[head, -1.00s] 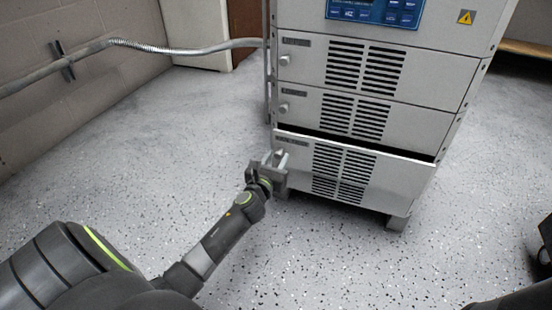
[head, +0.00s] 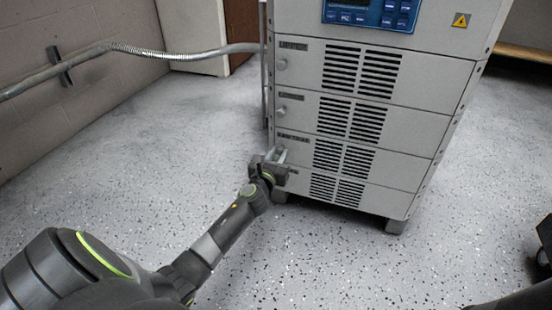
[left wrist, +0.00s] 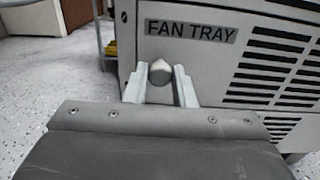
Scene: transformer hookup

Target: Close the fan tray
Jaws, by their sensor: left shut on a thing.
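The fan tray (head: 398,168) is a light grey slatted drawer front low in the cabinet. Its front looks flush with the panels above and below it, with no dark gap visible. In the left wrist view, the FAN TRAY label (left wrist: 191,31) sits above a rounded pale knob (left wrist: 160,72). My left gripper (head: 274,158) is at the tray's left end, its fingers on either side of the knob and shut on it. The fingers also show in the left wrist view (left wrist: 160,88). The gripper hides part of the panel's left end in the head view.
The grey cabinet (head: 440,92) has two similar slatted drawers above the tray and a slatted panel below. A blue control panel (head: 372,12) is at its top. A conduit (head: 150,50) runs along the left wall. The speckled floor (head: 130,170) is clear around the cabinet's front.

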